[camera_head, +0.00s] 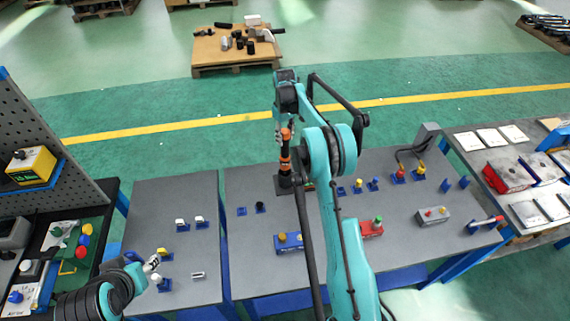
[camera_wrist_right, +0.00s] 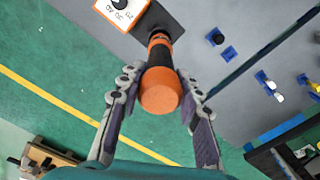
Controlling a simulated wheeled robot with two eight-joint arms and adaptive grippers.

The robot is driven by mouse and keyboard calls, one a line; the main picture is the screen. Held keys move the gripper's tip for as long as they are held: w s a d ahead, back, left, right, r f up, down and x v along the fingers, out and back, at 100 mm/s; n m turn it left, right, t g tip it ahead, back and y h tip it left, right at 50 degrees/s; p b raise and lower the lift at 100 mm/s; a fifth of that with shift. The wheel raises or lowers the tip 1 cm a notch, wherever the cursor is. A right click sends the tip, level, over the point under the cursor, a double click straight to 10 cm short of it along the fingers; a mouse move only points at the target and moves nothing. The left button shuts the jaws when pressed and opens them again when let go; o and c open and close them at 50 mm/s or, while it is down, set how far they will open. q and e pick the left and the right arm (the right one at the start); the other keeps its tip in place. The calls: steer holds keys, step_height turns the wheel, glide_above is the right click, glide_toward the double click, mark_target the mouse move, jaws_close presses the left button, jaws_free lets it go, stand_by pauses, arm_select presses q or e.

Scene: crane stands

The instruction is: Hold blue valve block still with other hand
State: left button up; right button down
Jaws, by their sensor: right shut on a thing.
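A blue block with a yellow knob (camera_head: 290,242) sits on the middle grey table, left of my right forearm; no gripper touches it. Small blue blocks with white or yellow knobs stand on the left table, one with a yellow knob (camera_head: 163,255). My left gripper (camera_head: 150,267) is low beside these; its jaw opening is too small to tell. My right gripper (camera_wrist_right: 153,97) is shut on an orange and black upright handle (camera_wrist_right: 160,88), with a finger on each side. In the head view this handle (camera_head: 285,158) stands on a dark base plate.
A red block with a green knob (camera_head: 371,228) and a grey two-button box (camera_head: 432,215) are on the table to the right. A pegboard (camera_head: 50,140) rises at the left. The left table's back part is clear.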

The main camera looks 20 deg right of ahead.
mark_target(285, 131)
arm_select(q)
steer(key=shift+r+p, duration=1.2)
steer(key=shift+r, duration=0.05)
arm_select(e)
steer(key=shift+r, duration=2.45)
